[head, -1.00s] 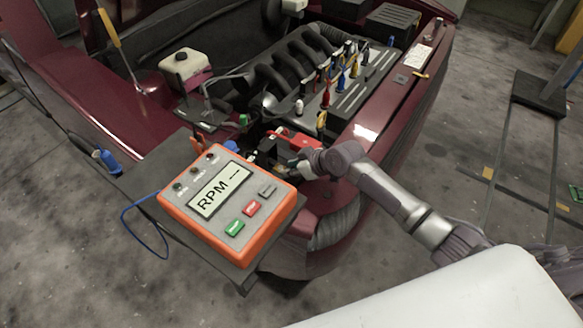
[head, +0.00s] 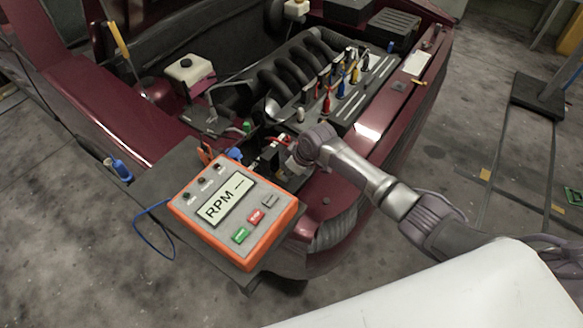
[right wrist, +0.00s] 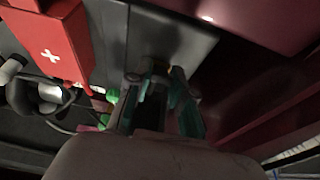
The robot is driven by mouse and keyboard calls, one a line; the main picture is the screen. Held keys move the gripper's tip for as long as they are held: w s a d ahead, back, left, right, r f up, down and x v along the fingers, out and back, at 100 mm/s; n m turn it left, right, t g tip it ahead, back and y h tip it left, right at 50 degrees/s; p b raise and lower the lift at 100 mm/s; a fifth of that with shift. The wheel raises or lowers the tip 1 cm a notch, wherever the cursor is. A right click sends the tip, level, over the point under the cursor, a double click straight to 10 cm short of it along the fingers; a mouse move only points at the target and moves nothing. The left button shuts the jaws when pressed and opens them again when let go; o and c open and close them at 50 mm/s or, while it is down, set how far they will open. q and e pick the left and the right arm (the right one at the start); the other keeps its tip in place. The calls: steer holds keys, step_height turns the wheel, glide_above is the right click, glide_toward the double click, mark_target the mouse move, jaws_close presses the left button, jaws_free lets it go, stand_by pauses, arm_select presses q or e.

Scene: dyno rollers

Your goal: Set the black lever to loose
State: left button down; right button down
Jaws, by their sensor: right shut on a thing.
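My right gripper (head: 292,158) is down in the front of the engine bay, behind the orange RPM box. In the right wrist view its two teal-edged fingers (right wrist: 160,95) are close together on a small dark piece, which I take to be the black lever. The lever's shape and setting cannot be made out, as the fingers and shade cover it. In the head view my wrist hides that spot. My left gripper is not in view.
The orange RPM box (head: 240,222) stands on a dark tray at the car's front corner. A red block with a white plus (right wrist: 58,45) is left of my fingers. The engine (head: 300,72) with several coloured plugs lies behind. The maroon car body (head: 345,190) borders my arm.

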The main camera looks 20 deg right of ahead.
steer(key=shift+w+a+r+g+h, duration=0.2)
steer(key=shift+r+g+h, duration=0.1)
steer(key=shift+g, duration=0.1)
steer(key=shift+w+f+g+h, duration=0.15)
steer(key=shift+f+g+h, duration=0.05)
steer(key=shift+g+h, duration=0.25)
steer(key=shift+w+a+g+h+b, duration=0.2)
steer(key=shift+g+h+b, duration=0.35)
steer(key=shift+g+b, duration=0.25)
steer(key=c, duration=1)
jaws_free()
steer(key=shift+r, duration=0.1)
step_height(320, 180, up, 12)
